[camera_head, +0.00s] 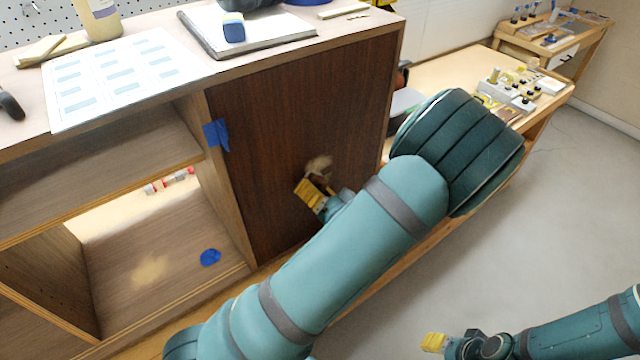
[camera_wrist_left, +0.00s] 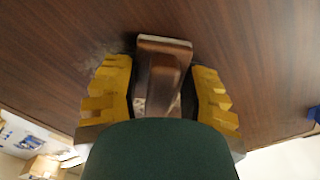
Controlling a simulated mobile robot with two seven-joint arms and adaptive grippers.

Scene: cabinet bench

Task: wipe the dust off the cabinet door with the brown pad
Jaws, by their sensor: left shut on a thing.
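The dark brown cabinet door (camera_head: 275,115) fills the right part of the cabinet front. A faint dust smear (camera_wrist_left: 95,55) lies left of the pad there. My right gripper (camera_head: 433,342) is low at the right, away from the door; its finger gap is unclear.
Blue tape (camera_head: 216,134) is at the door's left edge. Open shelves (camera_head: 150,240) lie left of it. A binder (camera_head: 245,35), a printed sheet (camera_head: 120,80) and a bottle (camera_head: 98,18) are on the cabinet top. A wooden bench (camera_head: 440,70) with small parts stands behind my left arm.

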